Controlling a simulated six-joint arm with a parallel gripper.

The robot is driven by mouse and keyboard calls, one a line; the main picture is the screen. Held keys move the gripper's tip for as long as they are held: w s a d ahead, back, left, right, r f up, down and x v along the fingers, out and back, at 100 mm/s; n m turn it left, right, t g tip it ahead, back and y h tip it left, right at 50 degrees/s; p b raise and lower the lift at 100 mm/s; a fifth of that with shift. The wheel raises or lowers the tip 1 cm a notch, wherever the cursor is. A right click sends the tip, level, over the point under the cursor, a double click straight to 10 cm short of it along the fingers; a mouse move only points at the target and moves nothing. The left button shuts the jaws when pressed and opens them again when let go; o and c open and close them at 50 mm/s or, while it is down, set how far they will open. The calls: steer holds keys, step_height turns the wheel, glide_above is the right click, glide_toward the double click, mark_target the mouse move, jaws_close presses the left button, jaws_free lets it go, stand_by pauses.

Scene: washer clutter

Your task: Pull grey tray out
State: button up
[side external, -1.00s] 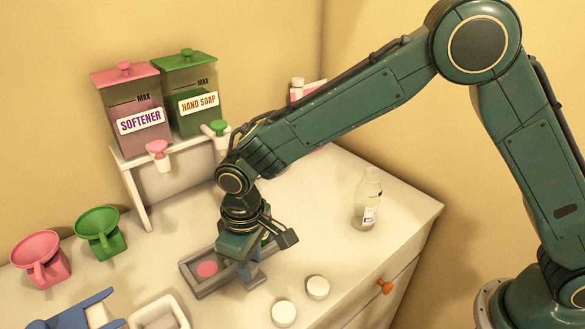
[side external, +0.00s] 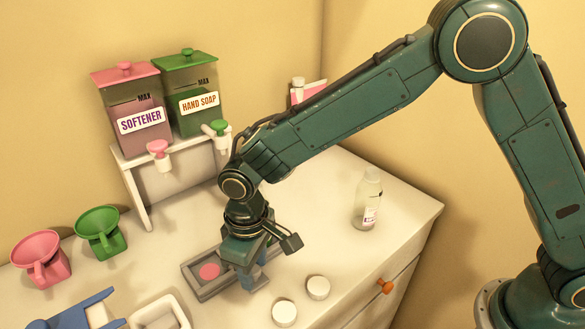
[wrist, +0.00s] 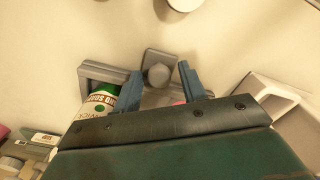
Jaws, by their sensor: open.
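The grey tray (side external: 190,277) lies on the white counter below the dispenser stand, with a round pink spot (side external: 209,271) showing in its left part. My gripper (side external: 253,279) is low over the tray's front side and hides part of it. In the wrist view, the tray's grey rim (wrist: 103,72) shows beyond the fingers. A grey plate with a round knob (wrist: 158,73) shows between the two blue fingertips of my open gripper (wrist: 160,80). I cannot tell whether the fingers touch it. A labelled bottle with a green top (wrist: 97,102) shows at the tray's left side in the wrist view.
Two white round lids (side external: 284,313) lie in front of the gripper. A clear bottle (side external: 368,200) stands to the right. Softener (side external: 135,115) and hand soap (side external: 192,100) dispensers stand behind. The counter around the clear bottle is free.

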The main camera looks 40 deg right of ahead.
steer(key=shift+r, duration=3.8)
steer(key=shift+d+r, duration=0.4)
steer(key=s+d+r+m+t, duration=0.1)
steer(key=s+d+r, duration=0.2)
steer(key=d+r, duration=0.4)
steer(key=s+d+r+m+t, duration=0.1)
steer(key=s+d+r+m, duration=0.3)
steer(key=d, duration=0.6)
steer(key=s+d+r+m+t, duration=0.1)
steer(key=s+d+t, duration=0.2)
steer(key=s+d, duration=0.7)
steer(key=s, duration=0.4)
steer(key=shift+d+r+t, duration=0.3)
steer(key=shift+d, duration=0.05)
